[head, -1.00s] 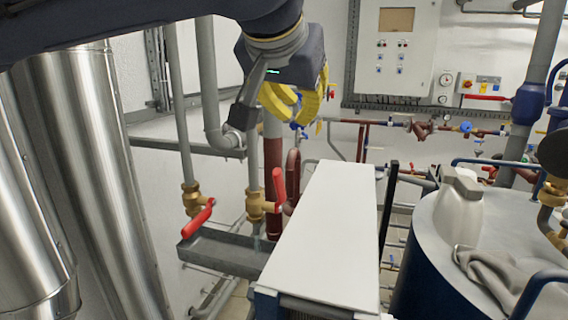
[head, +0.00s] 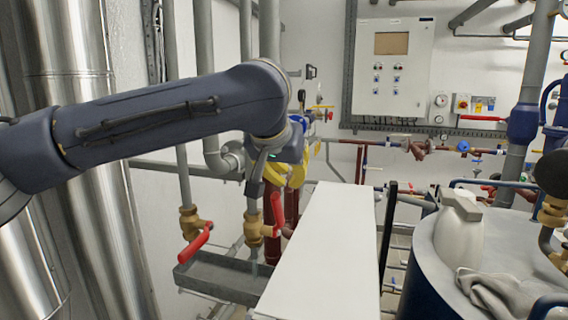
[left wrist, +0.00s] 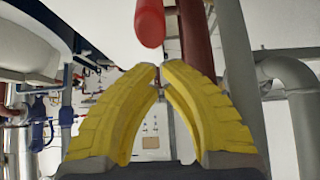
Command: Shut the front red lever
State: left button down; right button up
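Two red levers sit on brass valves on grey pipes in the head view. One red lever (head: 198,243) slants outward at the left valve. The other red lever (head: 277,212) points upward at the right valve (head: 257,228). My left gripper (head: 294,182), with yellow fingers, is just above and behind the upright lever, partly hidden by my arm. In the left wrist view, the rounded end of a red lever (left wrist: 150,24) is just beyond the fingertips. The yellow fingers (left wrist: 160,70) come together at their tips, with nothing visibly held. My right gripper is not in view.
A grey drip tray (head: 225,278) is below the valves. A white flat-topped unit (head: 325,250) stands to their right. A blue drum (head: 425,255) carries a white jug (head: 458,230) and a grey cloth (head: 500,292). Steel ducts (head: 70,60) rise at the left.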

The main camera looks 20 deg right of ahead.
aim_at(277, 217)
pick_arm(q)
jog(key=shift+s+a+f, duration=0.3)
jog(key=shift+s+a, duration=0.35)
jog(key=shift+s, duration=0.05)
jog(key=shift+s+a+f, duration=0.3)
jog(key=shift+s+a, duration=0.3)
jog(key=shift+s, duration=0.05)
jog(key=shift+s, duration=0.1)
